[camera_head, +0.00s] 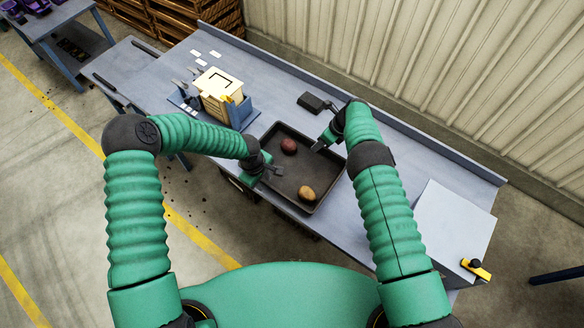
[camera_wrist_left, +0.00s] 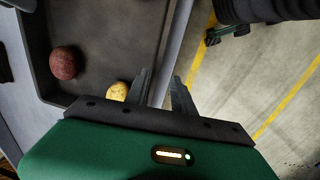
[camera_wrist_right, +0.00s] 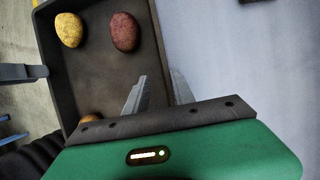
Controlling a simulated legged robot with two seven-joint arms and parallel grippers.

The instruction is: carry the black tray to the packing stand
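The black tray (camera_head: 318,205) lies flat on the grey bench, its near edge close to the bench's front. In the head view it holds a red potato (camera_head: 289,145) and a tan potato (camera_head: 306,193). The right wrist view shows part of a third, orange-brown potato (camera_wrist_right: 90,118). My left gripper (camera_head: 272,172) is at the tray's left rim; its fingers (camera_wrist_left: 162,80) are apart, one on each side of the wall. My right gripper (camera_head: 320,147) is at the opposite rim, fingers (camera_wrist_right: 161,80) also apart around the wall. I cannot tell which surface is the packing stand.
A cream box in a blue holder (camera_head: 222,92) stands left of the tray. A small black object (camera_head: 312,102) lies behind it. A pale panel with a yellow clamp (camera_head: 476,268) is at the right end. Lower side tables (camera_head: 125,70) stand left; a wall closes the back.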

